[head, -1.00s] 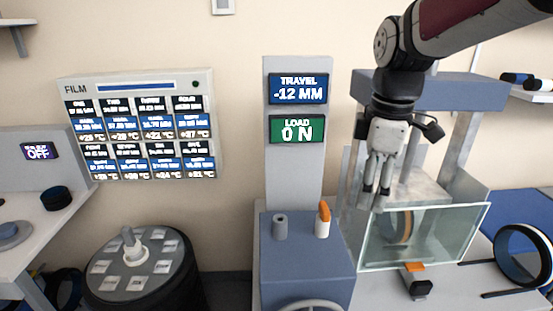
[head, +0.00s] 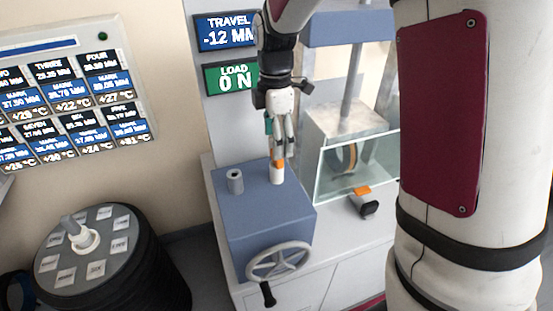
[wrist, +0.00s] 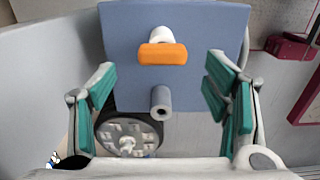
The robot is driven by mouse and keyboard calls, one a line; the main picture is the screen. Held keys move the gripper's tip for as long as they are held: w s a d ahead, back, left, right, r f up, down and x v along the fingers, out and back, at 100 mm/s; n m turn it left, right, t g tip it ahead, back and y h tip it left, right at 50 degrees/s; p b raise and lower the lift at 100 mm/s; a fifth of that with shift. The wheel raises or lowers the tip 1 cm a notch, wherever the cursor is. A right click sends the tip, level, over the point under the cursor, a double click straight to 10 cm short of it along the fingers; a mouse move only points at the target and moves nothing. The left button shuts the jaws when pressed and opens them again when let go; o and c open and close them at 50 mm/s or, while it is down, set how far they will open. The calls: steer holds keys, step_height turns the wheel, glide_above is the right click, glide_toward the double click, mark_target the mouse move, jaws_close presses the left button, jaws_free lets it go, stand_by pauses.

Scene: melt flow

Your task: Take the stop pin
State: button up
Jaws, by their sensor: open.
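The stop pin, which I take to be the orange-topped piece with a white lower part (head: 277,175), stands upright on top of the blue block (head: 262,212). In the wrist view its orange bar-shaped top (wrist: 162,54) lies ahead, centred between my fingers, near fingertip level. My gripper (head: 279,148) is open and points down right over the pin; in the wrist view the green-padded fingers (wrist: 160,70) stand wide apart on either side. The fingers partly hide the orange top in the head view. I cannot tell whether they touch it.
A grey hollow cylinder (head: 235,181) stands on the block left of the pin. A handwheel (head: 279,262) is on the block's front. A clear guard (head: 345,165) and an orange-and-black latch (head: 365,204) are at right. A round dial (head: 88,245) is at left.

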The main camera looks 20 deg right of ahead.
mark_target(277, 167)
steer(key=shift+s+d+f+p, duration=0.15)
steer(key=shift+f+p, duration=0.5)
steer(key=shift+f, duration=2.1)
steer(key=c, duration=1.3)
